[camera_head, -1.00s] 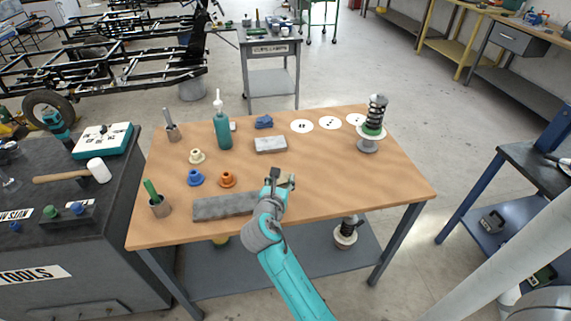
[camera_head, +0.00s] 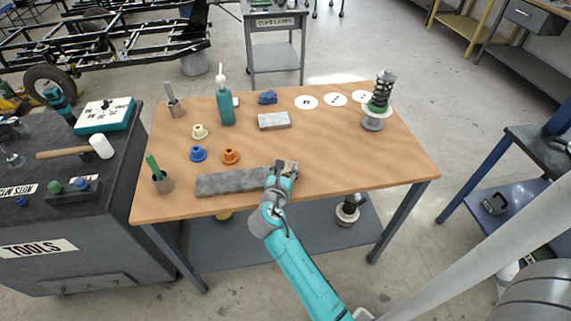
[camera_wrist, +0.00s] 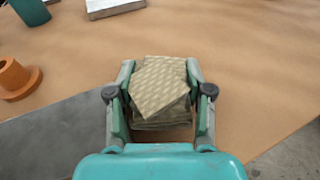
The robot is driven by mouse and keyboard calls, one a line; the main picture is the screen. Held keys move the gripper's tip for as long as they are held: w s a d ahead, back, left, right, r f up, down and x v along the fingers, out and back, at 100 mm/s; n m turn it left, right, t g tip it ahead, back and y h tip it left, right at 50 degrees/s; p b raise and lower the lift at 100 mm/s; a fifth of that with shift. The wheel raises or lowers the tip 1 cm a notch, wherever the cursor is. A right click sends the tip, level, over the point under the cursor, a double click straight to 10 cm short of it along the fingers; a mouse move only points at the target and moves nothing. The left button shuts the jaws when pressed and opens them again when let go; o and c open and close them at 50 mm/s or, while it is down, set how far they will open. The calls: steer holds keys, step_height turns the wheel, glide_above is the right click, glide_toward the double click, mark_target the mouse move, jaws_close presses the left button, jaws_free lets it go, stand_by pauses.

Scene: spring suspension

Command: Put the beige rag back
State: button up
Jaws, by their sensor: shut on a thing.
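The beige rag (camera_wrist: 160,88) is a folded, patterned cloth held between the two fingers of my gripper (camera_wrist: 160,95) in the wrist view. In the head view, my gripper (camera_head: 280,170) is at the right end of the dark grey mat (camera_head: 230,182), near the table's front edge. A small part of the rag (camera_head: 291,167) shows beside the fingers there. I cannot tell whether the rag's underside touches the tabletop.
On the wooden table (camera_head: 340,150), an orange flanged part (camera_head: 230,157), a blue one (camera_head: 198,154), a teal bottle (camera_head: 226,105) and a grey block (camera_head: 274,121) stand left and behind. A spring assembly (camera_head: 379,100) is at the right. The right front tabletop is clear.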

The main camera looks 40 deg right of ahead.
steer(key=shift+f, duration=0.7)
stand_by(0.5)
